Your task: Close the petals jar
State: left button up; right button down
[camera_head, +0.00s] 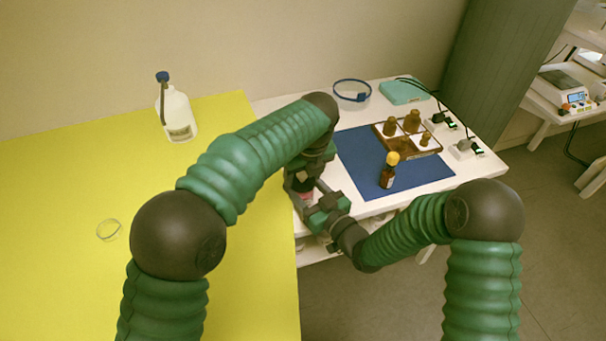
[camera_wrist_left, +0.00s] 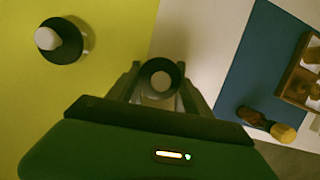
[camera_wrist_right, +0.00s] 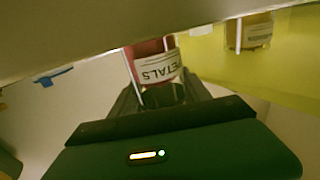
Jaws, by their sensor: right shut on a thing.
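The petals jar (camera_wrist_right: 155,65) has red contents and a white label, with its lettering legible in the right wrist view. A little of its red side (camera_head: 306,194) shows in the head view between my two grippers. My right gripper (camera_wrist_right: 162,94) is shut on the jar near its dark end; whether on the neck or a lid is unclear. My left gripper (camera_head: 302,181) is above the jar. In the left wrist view, a dark round lid with a pale middle (camera_wrist_left: 160,79) is between its fingers; whether they press it is unclear. Whether lid and jar touch is hidden.
A second jar (camera_wrist_right: 249,32) stands on the yellow surface (camera_head: 60,200); its dark top (camera_wrist_left: 60,40) shows in the left wrist view. A white bottle (camera_head: 178,115) stands farther back. A brown bottle (camera_head: 388,176) stands on the blue mat (camera_head: 425,178), beside a wooden tray of bottles (camera_head: 432,151).

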pick_arm(q)
jog(key=shift+o, duration=0.3)
jog(key=shift+a+f, duration=0.2)
jog(key=shift+f, duration=0.3)
pick_arm(e)
jog(key=shift+s+a+r, duration=0.1)
jog(key=shift+a+r, duration=0.15)
jog(key=shift+r, duration=0.05)
pick_arm(q)
jog(key=v, duration=0.3)
jog(key=shift+d+r, duration=0.15)
jog(key=shift+r, duration=0.1)
pick_arm(e)
jog(key=shift+d+f, duration=0.1)
jog(key=shift+f, duration=0.05)
pick_arm(q)
jog(key=shift+s+r, duration=0.15)
jog(key=shift+r, duration=0.25)
jog(key=c, duration=0.4)
pick_arm(e)
jog(key=shift+d+f, duration=0.1)
pick_arm(q)
jog(key=c, duration=0.7)
jog(key=shift+c, duration=0.2)
jog(key=shift+f, duration=0.15)
